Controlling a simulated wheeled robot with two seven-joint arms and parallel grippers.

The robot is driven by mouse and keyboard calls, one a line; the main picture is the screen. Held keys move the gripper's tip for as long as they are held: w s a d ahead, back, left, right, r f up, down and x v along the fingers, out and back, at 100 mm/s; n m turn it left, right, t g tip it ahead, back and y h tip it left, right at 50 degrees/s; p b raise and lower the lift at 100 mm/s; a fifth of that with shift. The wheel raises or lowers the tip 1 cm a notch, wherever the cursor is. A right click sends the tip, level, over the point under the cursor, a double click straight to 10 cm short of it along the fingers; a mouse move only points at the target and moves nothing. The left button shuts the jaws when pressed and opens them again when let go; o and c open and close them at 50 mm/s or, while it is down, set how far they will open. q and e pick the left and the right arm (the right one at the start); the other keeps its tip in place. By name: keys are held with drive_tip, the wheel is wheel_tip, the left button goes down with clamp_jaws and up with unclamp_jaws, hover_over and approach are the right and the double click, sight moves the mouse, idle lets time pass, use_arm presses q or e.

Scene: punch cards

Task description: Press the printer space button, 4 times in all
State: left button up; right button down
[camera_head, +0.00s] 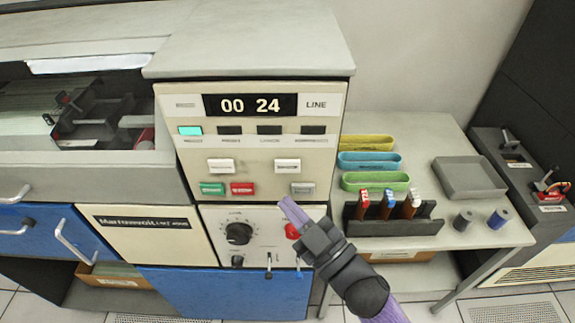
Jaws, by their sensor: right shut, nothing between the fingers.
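The cream control panel (262,178) carries a display (250,105) reading "00 24" beside the word LINE. Below it are a left white button (221,166), a right white button (287,166), a green button (212,188), a red button (242,189) and a grey button (302,188). Their labels are too small to read, so I cannot tell which is the space button. My right gripper (287,203) is shut and empty. Its lilac fingertips appear just below and left of the grey button; I cannot tell whether they touch the panel. My left gripper is out of view.
A lower panel (220,242) has a black knob (239,233) and a red knob (292,230) near my fingers. To the right, a table holds coloured trays (375,181), a marker rack (400,224) and a grey tray (470,178). One indicator (190,131) is lit cyan.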

drive_tip(key=s+m+t+b, duration=0.1)
drive_tip(key=m+t, duration=0.1)
drive_tip(key=s+m+t+h, duration=0.1)
drive_tip(key=m+t, duration=0.1)
drive_tip(key=m, duration=0.1)
drive_tip(key=s+m+t+b, duration=0.1)
drive_tip(key=m+t, duration=0.1)
drive_tip(key=m, duration=0.1)
drive_tip(key=shift+s+a+f+h+b, duration=0.1)
drive_tip(key=shift+s+a+h+b, duration=0.1)
drive_tip(key=shift+s+h+b, duration=0.15)
drive_tip(key=b, duration=0.4)
approach(288, 166)
drive_tip(key=w+a+r, duration=0.2)
drive_tip(key=a+r, duration=0.2)
drive_tip(key=shift+w+r, duration=0.25)
drive_tip(key=shift+w, duration=0.4)
